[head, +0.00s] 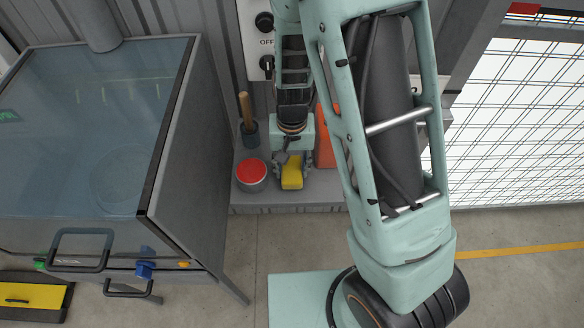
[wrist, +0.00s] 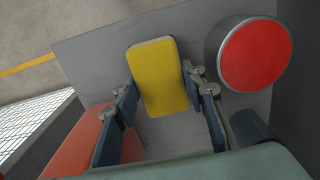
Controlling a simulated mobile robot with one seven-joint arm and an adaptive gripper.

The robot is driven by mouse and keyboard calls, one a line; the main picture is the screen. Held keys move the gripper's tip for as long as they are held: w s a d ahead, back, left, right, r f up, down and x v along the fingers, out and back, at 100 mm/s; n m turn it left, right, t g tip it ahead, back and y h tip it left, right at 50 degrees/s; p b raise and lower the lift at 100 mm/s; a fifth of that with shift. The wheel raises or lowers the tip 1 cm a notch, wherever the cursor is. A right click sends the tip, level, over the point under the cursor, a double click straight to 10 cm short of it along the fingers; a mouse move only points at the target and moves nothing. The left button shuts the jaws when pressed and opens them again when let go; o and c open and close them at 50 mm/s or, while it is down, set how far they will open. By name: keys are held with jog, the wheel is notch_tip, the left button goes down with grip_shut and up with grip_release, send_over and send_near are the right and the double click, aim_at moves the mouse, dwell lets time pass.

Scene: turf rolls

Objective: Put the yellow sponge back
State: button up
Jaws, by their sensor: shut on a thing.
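The yellow sponge (head: 292,173) is at the grey shelf, between the red-topped tin and the orange object. In the wrist view the sponge (wrist: 157,77) lies between the two blue-padded fingers of my gripper (wrist: 159,88). My gripper (head: 291,181) points down and is shut on the sponge, with a finger at each side. I cannot tell whether the sponge touches the shelf.
The grey shelf (head: 270,205) carries a round tin with a red top (head: 251,173), a dark cup with a wooden handle (head: 249,133) and an orange object (head: 325,140). A glass-topped cabinet (head: 173,165) stands at the left. The shelf's front strip is bare.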

aim_at(292, 168)
jog(key=shift+d+f, duration=0.15)
jog(key=shift+f, duration=0.55)
jog(key=shift+r, duration=0.1)
jog(key=o, duration=1)
notch_tip(292, 168, up, 12)
jog(key=shift+r+p, duration=0.1)
jog(key=shift+p, duration=0.35)
jog(key=shift+w, duration=0.1)
